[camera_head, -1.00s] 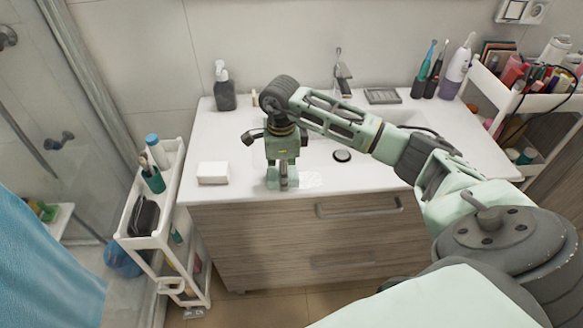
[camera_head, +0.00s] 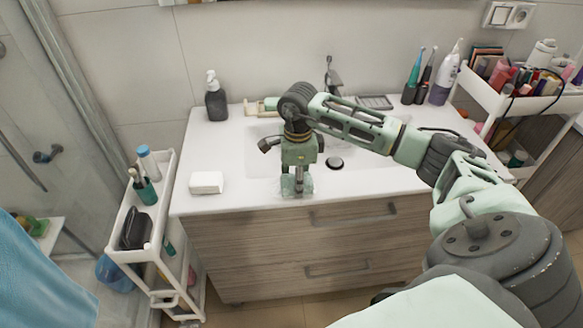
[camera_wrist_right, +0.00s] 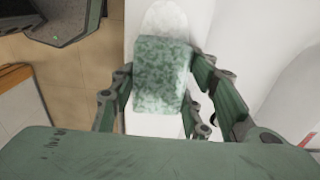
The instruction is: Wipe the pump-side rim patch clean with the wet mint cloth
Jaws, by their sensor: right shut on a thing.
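My right gripper (camera_head: 297,188) points down at the front rim of the white sink counter. It is shut on the mint cloth (camera_wrist_right: 160,75), a mottled green and white pad held between the fingers in the right wrist view. The cloth is at or just above the rim; contact cannot be told. A whitish, rounded patch (camera_wrist_right: 178,18) shows just beyond the cloth in the wrist view, partly hidden by it. The dark pump bottle (camera_head: 216,102) with a white pump stands at the back left of the counter. My left gripper is not in view.
A white block (camera_head: 206,183) lies on the rim left of the gripper. The sink drain (camera_head: 334,163) is to its right. A white cart (camera_head: 128,254) stands at left, and another (camera_head: 484,94) with cosmetics at right. Toothbrushes (camera_head: 418,75) stand at the back right.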

